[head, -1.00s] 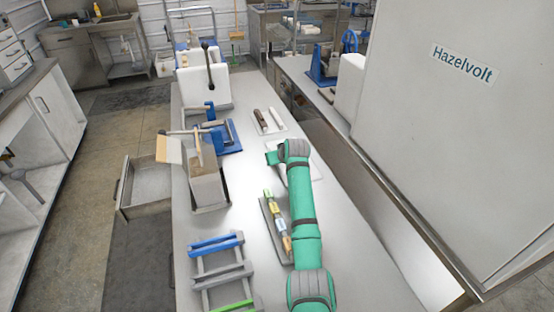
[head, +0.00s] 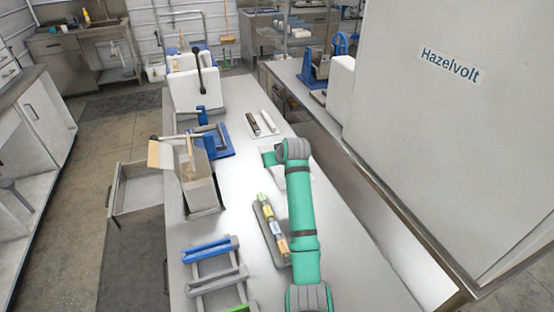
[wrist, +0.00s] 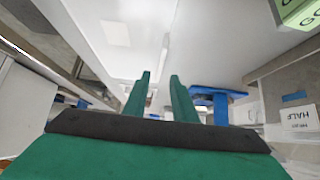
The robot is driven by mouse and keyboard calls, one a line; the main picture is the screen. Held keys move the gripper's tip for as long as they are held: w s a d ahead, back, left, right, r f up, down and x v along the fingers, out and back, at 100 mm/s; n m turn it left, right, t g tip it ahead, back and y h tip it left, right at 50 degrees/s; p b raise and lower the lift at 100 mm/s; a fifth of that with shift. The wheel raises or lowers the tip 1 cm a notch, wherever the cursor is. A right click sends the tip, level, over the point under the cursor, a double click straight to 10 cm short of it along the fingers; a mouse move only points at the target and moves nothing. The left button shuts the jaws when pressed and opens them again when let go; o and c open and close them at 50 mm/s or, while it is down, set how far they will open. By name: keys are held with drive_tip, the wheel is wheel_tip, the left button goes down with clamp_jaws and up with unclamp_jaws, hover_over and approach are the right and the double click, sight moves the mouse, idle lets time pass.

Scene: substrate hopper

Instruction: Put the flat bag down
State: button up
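My gripper (wrist: 162,76) shows in the wrist view as two green fingers standing apart with a clear gap between them. A narrow pale strip (wrist: 164,52) shows in that gap and beyond the fingertips. It does not visibly touch both fingers, and I cannot tell whether it is the flat bag. In the head view, my green arm reaches forward over the table, and its hand (head: 269,158) points left. A white flat patch (head: 314,170) lies partly hidden beneath the arm. No flat bag can be made out for certain.
A grey tray with several coloured pieces (head: 272,228) lies left of my arm. Dark and white bars (head: 262,122) lie farther off. A blue stand (head: 218,140), a grey box (head: 199,190) and a blue-and-grey rack (head: 213,270) line the table's left side. Bare table shows between them.

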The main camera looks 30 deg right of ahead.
drive_tip(key=v, duration=0.5)
drive_tip(key=shift+s+r, duration=0.2)
drive_tip(key=shift+r, duration=0.05)
idle(0.3)
